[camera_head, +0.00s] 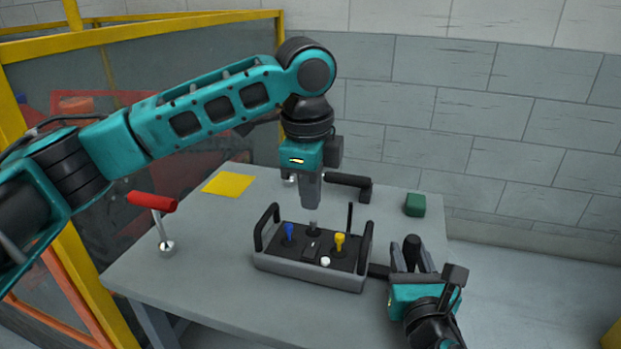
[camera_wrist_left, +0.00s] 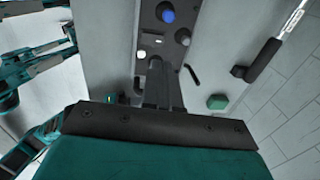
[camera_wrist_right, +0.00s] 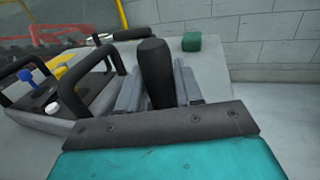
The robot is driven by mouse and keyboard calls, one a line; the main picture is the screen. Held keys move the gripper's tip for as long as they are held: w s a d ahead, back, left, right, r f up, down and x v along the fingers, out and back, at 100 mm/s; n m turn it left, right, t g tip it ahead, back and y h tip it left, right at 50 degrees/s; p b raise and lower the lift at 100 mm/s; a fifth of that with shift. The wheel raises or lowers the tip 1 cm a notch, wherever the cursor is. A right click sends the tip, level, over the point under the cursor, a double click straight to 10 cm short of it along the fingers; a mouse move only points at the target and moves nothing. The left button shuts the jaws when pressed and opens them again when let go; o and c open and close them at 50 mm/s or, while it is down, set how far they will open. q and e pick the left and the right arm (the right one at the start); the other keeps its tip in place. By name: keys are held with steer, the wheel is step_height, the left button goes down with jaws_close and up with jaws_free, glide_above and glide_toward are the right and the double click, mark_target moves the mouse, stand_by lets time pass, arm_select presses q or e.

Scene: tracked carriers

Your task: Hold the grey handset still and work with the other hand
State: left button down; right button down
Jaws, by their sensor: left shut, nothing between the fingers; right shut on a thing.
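The grey handset (camera_head: 310,277) lies on the table with a dark top, two black side handles, a blue stick (camera_head: 289,232), a grey stick (camera_head: 314,228), a yellow stick (camera_head: 339,241) and a white button (camera_head: 325,262). My right gripper (camera_head: 412,255) is shut on an upright black grip (camera_wrist_right: 155,72) beside the handset's right end; a dark bar runs from the handset toward it. My left gripper (camera_head: 311,205) is shut and empty, pointing down above the handset's rear middle, near the grey stick. In the left wrist view its fingertips (camera_wrist_left: 162,82) overlap part of the handset.
A red-handled lever (camera_head: 153,202) stands at the table's left. A yellow square (camera_head: 228,184) and a green block (camera_head: 415,204) lie toward the back. A yellow-framed fence (camera_head: 150,37) borders the left. The front left tabletop is clear.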

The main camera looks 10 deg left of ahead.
mark_target(313, 245)
arm_select(q)
steer(key=f, duration=0.6)
steer(key=w+f, duration=0.1)
steer(key=f, duration=0.2)
steer(key=shift+w+f, duration=0.15)
steer(key=shift+s, duration=0.2)
steer(key=shift+s, duration=0.65)
steer(key=shift+r, duration=0.2)
step_height(313, 245, up, 14)
steer(key=s, duration=0.1)
steer(key=shift+s, duration=0.35)
